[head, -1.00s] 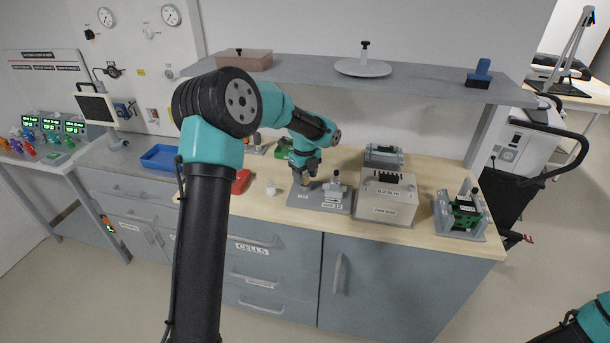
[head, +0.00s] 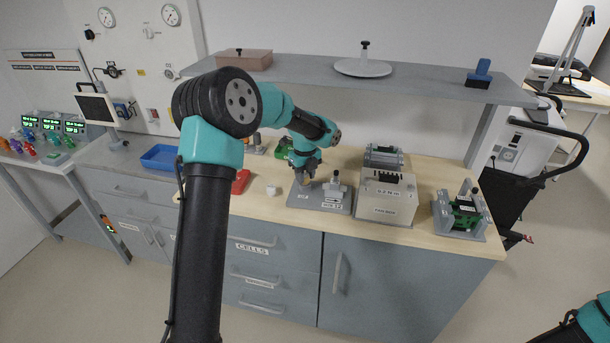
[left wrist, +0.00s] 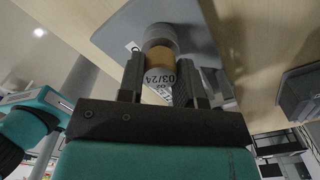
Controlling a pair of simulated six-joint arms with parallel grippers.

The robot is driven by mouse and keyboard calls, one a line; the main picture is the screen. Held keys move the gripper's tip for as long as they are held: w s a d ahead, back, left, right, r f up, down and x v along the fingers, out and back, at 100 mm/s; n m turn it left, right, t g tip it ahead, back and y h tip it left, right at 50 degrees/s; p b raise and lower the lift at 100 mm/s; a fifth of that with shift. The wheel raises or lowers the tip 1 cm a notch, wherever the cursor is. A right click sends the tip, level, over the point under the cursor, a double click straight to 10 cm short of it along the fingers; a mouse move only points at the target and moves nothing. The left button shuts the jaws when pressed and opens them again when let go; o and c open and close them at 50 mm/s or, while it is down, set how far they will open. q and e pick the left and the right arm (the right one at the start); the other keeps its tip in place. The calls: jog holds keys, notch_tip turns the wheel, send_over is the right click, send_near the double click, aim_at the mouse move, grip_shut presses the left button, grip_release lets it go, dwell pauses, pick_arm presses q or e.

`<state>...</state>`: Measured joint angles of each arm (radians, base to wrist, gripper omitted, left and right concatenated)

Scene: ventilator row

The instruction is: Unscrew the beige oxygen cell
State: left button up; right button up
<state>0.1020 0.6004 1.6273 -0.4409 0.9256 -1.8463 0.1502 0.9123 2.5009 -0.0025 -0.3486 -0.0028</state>
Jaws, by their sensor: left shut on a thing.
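The beige oxygen cell (left wrist: 160,55) is a short cylinder with a tan band and a white label reading 03/24. In the left wrist view it sits between the two dark fingers of my left gripper (left wrist: 160,78), which is shut on it. A grey round part shows at its far end, over a grey plate (left wrist: 105,38). In the head view my left gripper (head: 305,179) points down at the left part of the grey fixture plate (head: 318,203); its fingers mostly hide the cell. Whether the thread is still engaged cannot be seen. My right gripper is out of view.
A small grey valve-like block (head: 336,188) stands on the plate, close right of my gripper. A beige tester box (head: 388,200) stands further right, then a grey holder with a green part (head: 462,211). A small white piece (head: 271,190) lies left. A shelf (head: 300,68) hangs above.

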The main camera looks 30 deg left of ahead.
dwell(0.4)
pick_arm(q)
jog(key=shift+n, duration=1.2)
jog(key=shift+r, duration=1.8)
jog(key=shift+a, duration=0.1)
